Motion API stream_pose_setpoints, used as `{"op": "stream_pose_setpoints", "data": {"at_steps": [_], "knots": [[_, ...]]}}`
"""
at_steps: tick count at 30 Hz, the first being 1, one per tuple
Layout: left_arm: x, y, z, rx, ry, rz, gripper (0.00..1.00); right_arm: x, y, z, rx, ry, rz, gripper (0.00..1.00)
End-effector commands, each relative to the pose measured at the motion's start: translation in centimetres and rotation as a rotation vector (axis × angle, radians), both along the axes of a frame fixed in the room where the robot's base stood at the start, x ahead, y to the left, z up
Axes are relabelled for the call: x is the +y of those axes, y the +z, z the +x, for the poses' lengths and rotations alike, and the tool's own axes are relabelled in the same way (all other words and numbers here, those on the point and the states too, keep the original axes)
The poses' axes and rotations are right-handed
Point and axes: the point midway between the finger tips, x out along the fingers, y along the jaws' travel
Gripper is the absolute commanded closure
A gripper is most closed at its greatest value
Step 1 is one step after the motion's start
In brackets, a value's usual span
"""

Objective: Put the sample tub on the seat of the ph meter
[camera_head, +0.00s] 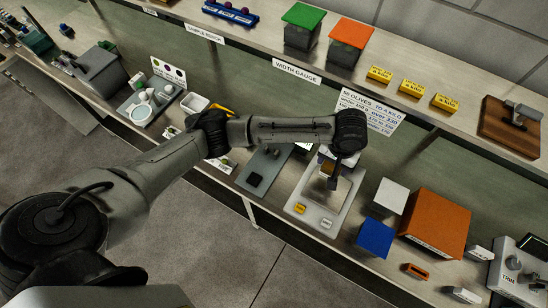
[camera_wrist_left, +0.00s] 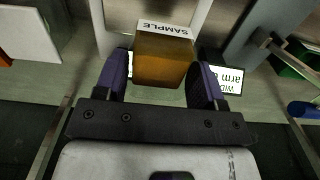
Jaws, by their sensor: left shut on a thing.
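My left gripper (camera_head: 332,180) reaches in from the left over a pale instrument (camera_head: 340,204) with a yellow and a white button at its front. The gripper is shut on the sample tub (camera_wrist_left: 163,58), an amber-brown block-shaped tub with a white SAMPLE label. In the left wrist view the tub sits between the two purple-padded fingers (camera_wrist_left: 163,80). In the head view only a small yellowish part of the tub (camera_head: 327,168) shows beside the dark fingers. I cannot read a pH meter name, and the arm hides the instrument's back. Whether the tub touches the instrument cannot be told.
A dark grey plate (camera_head: 262,168) lies left of the instrument. A white block (camera_head: 391,196), a blue block (camera_head: 375,237) and a large orange box (camera_head: 436,223) stand close on its right. A raised shelf with green (camera_head: 303,16) and orange-lidded (camera_head: 351,32) bins runs behind.

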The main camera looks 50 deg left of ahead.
Motion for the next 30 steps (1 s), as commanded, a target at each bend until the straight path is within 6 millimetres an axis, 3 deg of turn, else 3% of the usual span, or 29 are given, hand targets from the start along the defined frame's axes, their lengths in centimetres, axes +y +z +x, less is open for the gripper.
{"op": "stream_pose_setpoints", "data": {"at_steps": [9, 15, 25, 30], "knots": [[6.2, -3.9, -2.4, 0.001, 0.004, 0.004, 0.63, 0.2, 0.0, 0.1, -0.003, -0.003, 0.007, 1.00], [8.8, -5.7, -3.4, 0.001, 0.002, 0.002, 0.63, 0.3, -0.1, 0.1, -0.003, -0.003, 0.009, 1.00], [10.0, -6.8, -3.9, 0.000, 0.001, 0.001, 0.63, 0.2, -0.2, 0.1, -0.003, -0.003, 0.007, 1.00], [9.9, -8.6, -3.9, 0.002, 0.000, 0.003, 0.63, 0.1, -0.4, 0.1, -0.003, 0.000, 0.001, 1.00]]}}
